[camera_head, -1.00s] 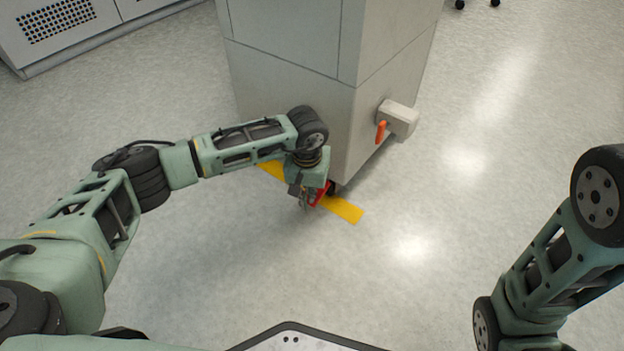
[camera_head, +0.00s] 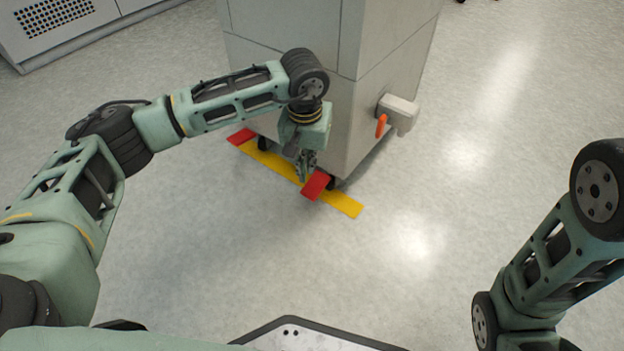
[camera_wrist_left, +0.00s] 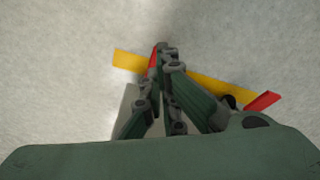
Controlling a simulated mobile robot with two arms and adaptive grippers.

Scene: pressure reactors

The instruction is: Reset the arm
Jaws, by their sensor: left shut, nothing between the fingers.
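My left gripper (camera_head: 305,172) hangs pointing down in front of the grey cabinet, above the floor. It is shut and empty; its closed fingers also show in the left wrist view (camera_wrist_left: 163,55). In the head view it is just left of a red pedal (camera_head: 316,185) at the cabinet's base and seems higher than it. In the wrist view the fingers partly cover that pedal. My right arm (camera_head: 545,260) comes in at the right, but its gripper is out of view.
The grey cabinet (camera_head: 290,60) stands on casters, with an orange-handled box (camera_head: 398,112) on its right side. A second red pedal (camera_head: 241,136) is at its left. A yellow strip (camera_head: 343,204) lies along its front. Open floor is in front and to the right.

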